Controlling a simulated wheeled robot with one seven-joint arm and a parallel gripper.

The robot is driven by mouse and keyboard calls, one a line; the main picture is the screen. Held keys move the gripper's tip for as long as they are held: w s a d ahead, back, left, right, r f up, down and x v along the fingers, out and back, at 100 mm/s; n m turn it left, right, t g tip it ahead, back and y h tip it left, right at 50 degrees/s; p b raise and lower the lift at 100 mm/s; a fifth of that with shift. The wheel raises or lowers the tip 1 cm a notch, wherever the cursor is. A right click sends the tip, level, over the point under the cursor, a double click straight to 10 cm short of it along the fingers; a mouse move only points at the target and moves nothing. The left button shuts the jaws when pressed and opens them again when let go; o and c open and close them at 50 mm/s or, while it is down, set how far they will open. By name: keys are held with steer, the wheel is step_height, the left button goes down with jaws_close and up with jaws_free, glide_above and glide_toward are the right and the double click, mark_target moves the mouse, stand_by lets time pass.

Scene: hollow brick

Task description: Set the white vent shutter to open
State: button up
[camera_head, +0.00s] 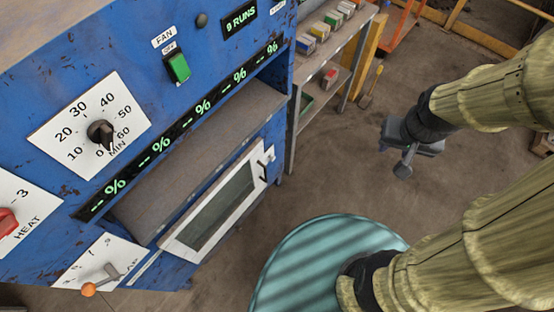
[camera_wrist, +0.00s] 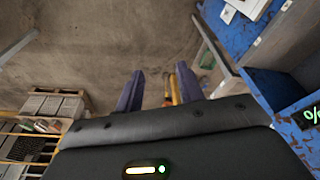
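A white-framed panel with a dark grey-green middle (camera_head: 217,204) sits low on the front of the blue machine (camera_head: 150,60). It looks like the shutter, with a small handle or latch (camera_head: 266,158) at its right end. Whether it stands open or shut is hard to tell. My gripper (camera_head: 408,148) is over bare floor, well to the right of the panel and apart from it. In the wrist view my gripper (camera_wrist: 159,70) has its two dark fingers spread, with nothing held between them.
Left on the machine are a dial (camera_head: 101,131), a green fan switch (camera_head: 178,67), a red heat knob (camera_head: 7,221) and an orange-tipped lever (camera_head: 89,289). A shelf (camera_head: 345,40) with small boxes stands behind. The wrist view shows a loaded pallet (camera_wrist: 52,104). Floor beneath my gripper is clear.

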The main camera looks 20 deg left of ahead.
mark_target(271, 157)
steer(key=shift+o, duration=0.7)
steer(key=shift+w+f, duration=0.1)
steer(key=shift+f, duration=0.1)
steer(key=w+a+f+n+t+y+b, duration=0.1)
steer(key=w+f+n+b, duration=0.3)
steer(key=f+b, duration=0.55)
steer(key=w+a+f+n+t+y+b, duration=0.15)
steer(key=w+f+b, duration=0.45)
steer(key=f, duration=0.6)
steer(key=w+a+f+n+t+y+b, duration=0.1)
steer(key=w+a+f+n+t+b, duration=0.1)
steer(key=w+f+b, duration=0.55)
steer(key=s+a+f+n+y+b, duration=0.1)
steer(key=a+f+y+b, duration=0.3)
steer(key=f+b, duration=0.4)
steer(key=s+a+f+n+y+b, duration=0.1)
steer(key=a+f+n+y+b, duration=0.2)
steer(key=f+b, duration=0.6)
steer(key=s+a+f+n+y+b, duration=0.2)
steer(key=a+f+y+b, duration=0.4)
steer(key=f, duration=0.9)
steer(key=b, duration=0.2)
steer(key=shift+f+b, duration=0.35)
steer(key=b+x, duration=0.4)
steer(key=x, duration=1.3)
steer(key=shift+a, duration=0.2)
